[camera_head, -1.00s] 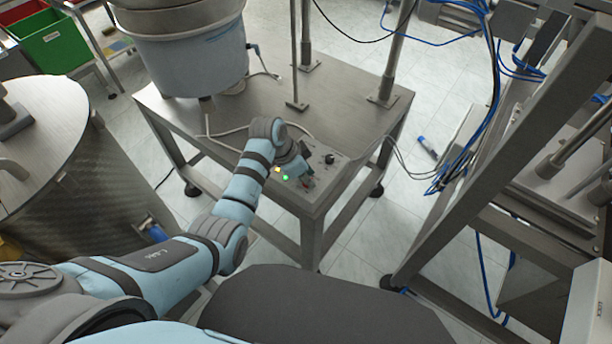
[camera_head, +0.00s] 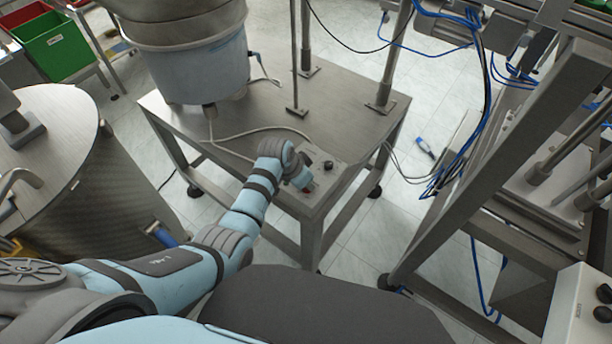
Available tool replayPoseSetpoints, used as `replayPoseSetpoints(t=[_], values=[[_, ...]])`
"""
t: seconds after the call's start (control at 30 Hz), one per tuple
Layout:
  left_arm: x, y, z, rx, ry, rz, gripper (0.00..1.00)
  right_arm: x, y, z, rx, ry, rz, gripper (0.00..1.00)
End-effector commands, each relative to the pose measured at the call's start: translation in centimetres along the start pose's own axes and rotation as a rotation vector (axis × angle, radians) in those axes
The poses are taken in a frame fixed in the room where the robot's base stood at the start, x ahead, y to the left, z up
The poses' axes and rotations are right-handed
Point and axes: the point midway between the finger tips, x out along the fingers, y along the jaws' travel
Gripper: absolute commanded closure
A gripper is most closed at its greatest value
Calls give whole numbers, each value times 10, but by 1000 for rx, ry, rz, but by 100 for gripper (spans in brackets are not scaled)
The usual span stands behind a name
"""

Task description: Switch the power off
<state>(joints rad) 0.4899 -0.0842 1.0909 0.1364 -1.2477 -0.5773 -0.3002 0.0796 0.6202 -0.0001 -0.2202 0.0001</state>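A grey control panel (camera_head: 333,176) sits on the front corner of the metal feeder table. It carries a black knob (camera_head: 328,165) and a small red part (camera_head: 310,187), which may be a switch or button. My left arm reaches in from the lower left. My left gripper (camera_head: 304,182) is at the panel, beside the red part and left of the knob. Its fingers are small and partly hidden by the wrist, so their opening and contact are unclear. The panel's left part is hidden behind my wrist. My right gripper is not in view.
A large feeder bowl (camera_head: 198,65) stands on the table (camera_head: 262,112), with posts and cables behind the panel. A metal drum (camera_head: 75,190) is at left. A metal frame (camera_head: 470,175) with blue tubes and a white knobbed box (camera_head: 570,308) are at right.

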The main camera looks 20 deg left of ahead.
Motion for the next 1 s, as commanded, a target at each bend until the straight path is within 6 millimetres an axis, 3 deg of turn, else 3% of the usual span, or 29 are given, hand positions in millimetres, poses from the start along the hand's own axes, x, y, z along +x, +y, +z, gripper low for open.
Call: replayPoseSetpoints(t=[0.1,0.4,1.0], values=[[-6,2,-2,-96,-3,-38,100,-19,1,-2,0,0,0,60],[-3,2,-2,-356,-1,-147,100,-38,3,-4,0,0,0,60],[0,2,-2,-667,1,-277,100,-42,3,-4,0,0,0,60]])
